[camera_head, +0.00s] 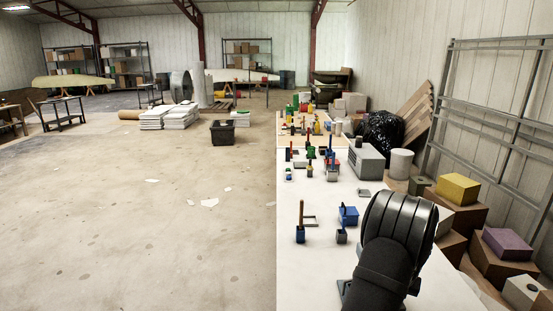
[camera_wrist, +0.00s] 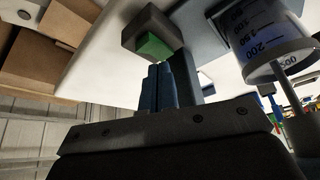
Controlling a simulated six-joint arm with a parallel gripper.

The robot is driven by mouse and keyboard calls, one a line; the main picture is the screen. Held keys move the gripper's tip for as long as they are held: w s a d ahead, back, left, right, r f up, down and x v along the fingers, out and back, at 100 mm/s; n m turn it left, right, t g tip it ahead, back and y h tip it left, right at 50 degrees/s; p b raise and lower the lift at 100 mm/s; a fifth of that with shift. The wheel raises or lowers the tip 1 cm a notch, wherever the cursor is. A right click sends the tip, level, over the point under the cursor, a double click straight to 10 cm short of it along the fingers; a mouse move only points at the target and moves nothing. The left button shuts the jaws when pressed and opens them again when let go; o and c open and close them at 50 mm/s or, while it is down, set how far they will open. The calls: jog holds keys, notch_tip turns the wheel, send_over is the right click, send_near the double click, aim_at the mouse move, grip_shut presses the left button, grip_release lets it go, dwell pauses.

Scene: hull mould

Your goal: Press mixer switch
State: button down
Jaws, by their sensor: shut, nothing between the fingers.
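A dark grey switch box (camera_wrist: 152,22) with a green button face (camera_wrist: 155,46) shows at the top middle of the wrist view. I take it to be the mixer switch. My gripper (camera_wrist: 158,70) is shut and empty, its two blue fingers side by side. A clear cup with volume marks (camera_wrist: 262,38) and a thin metal rod (camera_wrist: 286,72) stand to the right of the switch. In the head view my arm hides the gripper and the switch.
The white bench (camera_head: 315,270) carries a blue box (camera_head: 348,215), small blue and grey holders and a grey machine (camera_head: 367,161). Cardboard boxes (camera_wrist: 68,22) lie beside the bench. A metal rack (camera_head: 480,112) stands along the right wall. The floor at left is mostly clear.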

jog(key=s+d+v, duration=0.1)
jog(key=v, duration=0.7)
jog(key=shift+d+r, duration=0.2)
jog(key=shift+d, duration=0.2)
jog(key=shift+f, duration=0.1)
jog(key=shift+w+a+x, duration=0.15)
jog(key=shift+a+x, duration=0.15)
jog(key=shift+x, duration=1.1)
jog(key=shift+w+a+x, duration=0.15)
jog(key=shift+a+x, duration=0.15)
jog(key=shift+x, duration=1.05)
jog(key=shift+w+a+x, duration=0.15)
jog(key=shift+a+x, duration=0.15)
jog(key=shift+x, duration=1.1)
jog(key=s+d+v, duration=0.1)
jog(key=d+v, duration=0.1)
jog(key=v, duration=0.7)
jog(key=w+f, duration=0.1)
jog(key=f, duration=0.2)
jog(key=w+f, duration=0.2)
jog(key=f, duration=0.1)
jog(key=w+f, duration=0.2)
jog(key=f, duration=0.1)
jog(key=shift+w+a+f, duration=0.1)
jog(key=shift+f, duration=0.1)
jog(key=v, duration=0.4)
jog(key=shift+w+r, duration=0.2)
jog(key=shift+r, duration=0.35)
jog(key=shift+s+r, duration=0.3)
jog(key=shift+r, duration=0.2)
